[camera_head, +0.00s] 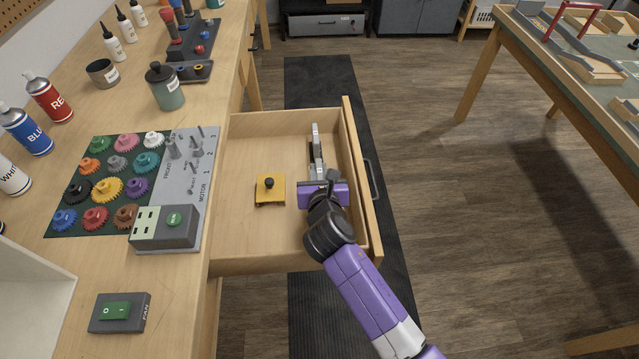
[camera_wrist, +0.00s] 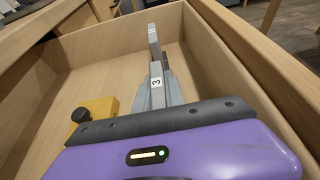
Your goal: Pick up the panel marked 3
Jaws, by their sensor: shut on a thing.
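The panel marked 3 (camera_head: 316,140) is a narrow grey piece in the open drawer, seen nearly edge-on. The purple gripper body hides the panel's near part. I cannot tell whether the panel touches the drawer floor.
A yellow block (camera_head: 270,193) with a black knob lies in the drawer left of my gripper. The drawer's front wall (camera_head: 354,150) is close on the right. Left of the drawer, the workbench holds a gear board (camera_head: 120,225), bottles and a switch box. The drawer's near floor is bare.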

